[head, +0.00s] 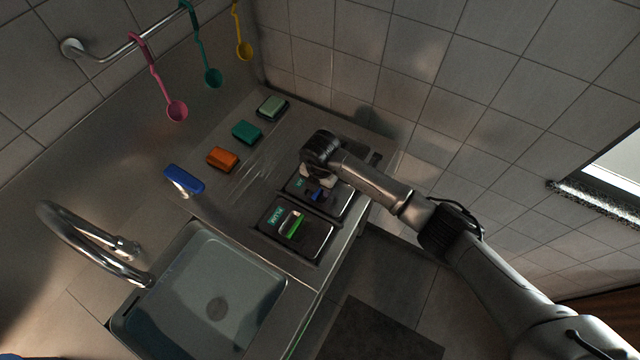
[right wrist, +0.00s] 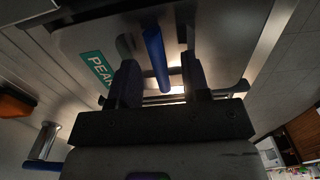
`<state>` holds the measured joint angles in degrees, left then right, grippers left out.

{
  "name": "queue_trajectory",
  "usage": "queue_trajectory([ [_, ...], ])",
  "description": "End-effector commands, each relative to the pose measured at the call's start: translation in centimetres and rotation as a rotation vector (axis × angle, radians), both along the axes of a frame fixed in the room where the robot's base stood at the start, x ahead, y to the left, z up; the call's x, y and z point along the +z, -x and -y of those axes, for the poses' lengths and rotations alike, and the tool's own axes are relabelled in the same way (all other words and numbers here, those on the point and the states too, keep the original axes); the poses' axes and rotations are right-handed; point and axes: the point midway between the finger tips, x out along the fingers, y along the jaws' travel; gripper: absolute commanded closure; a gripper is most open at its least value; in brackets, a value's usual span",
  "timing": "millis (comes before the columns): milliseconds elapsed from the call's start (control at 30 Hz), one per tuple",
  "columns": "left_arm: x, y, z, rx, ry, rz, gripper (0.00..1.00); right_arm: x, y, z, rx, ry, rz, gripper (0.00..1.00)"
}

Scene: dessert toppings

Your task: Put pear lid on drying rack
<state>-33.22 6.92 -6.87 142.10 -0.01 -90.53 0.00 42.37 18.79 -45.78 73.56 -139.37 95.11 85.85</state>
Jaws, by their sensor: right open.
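The pear lid (right wrist: 225,40) is a flat panel with a teal label reading PEAR and a blue handle (right wrist: 155,58). In the head view the pear lid (head: 333,203) lies on the counter's right part, partly covered by my right arm. My right gripper (head: 316,181) is over it. In the right wrist view the right gripper's fingers (right wrist: 158,77) are open, one on each side of the blue handle, with visible gaps. I cannot make out a drying rack for certain. My left gripper is not in view.
A similar lid with a green handle (head: 293,229) lies next to the pear lid. The sink (head: 200,285) and faucet (head: 85,240) are at lower left. Orange (head: 222,159), teal (head: 247,132) and pale green (head: 272,107) blocks and a blue-topped item (head: 184,179) stand behind. Spoons hang from a rail (head: 125,48).

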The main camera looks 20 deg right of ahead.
Motion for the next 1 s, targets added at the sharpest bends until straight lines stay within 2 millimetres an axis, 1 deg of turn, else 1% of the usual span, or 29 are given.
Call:
queue_trajectory([
  [67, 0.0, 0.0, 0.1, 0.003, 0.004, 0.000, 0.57, 0.1, 0.0, 0.0, 0.000, 0.000, 0.000, 0.57],
  [167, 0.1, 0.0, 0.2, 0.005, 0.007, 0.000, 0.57, 0.8, 0.0, 0.0, 0.000, 0.001, 0.001, 0.57],
  [267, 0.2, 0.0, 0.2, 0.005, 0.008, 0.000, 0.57, 2.3, -0.1, 0.1, 0.000, 0.000, 0.004, 0.57],
  [500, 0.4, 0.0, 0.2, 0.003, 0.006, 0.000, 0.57, 7.0, -0.1, 0.0, 0.001, 0.000, 0.004, 0.57],
  [700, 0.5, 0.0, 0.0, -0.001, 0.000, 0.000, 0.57, 10.6, -0.1, 0.0, 0.001, 0.000, 0.004, 0.57],
  [900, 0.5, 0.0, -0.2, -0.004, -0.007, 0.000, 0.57, 12.8, 0.0, 0.0, 0.000, -0.001, 0.002, 0.57],
  [1000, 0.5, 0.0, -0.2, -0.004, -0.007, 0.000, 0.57, 13.4, 0.0, 0.0, 0.000, -0.001, 0.001, 0.57],
])
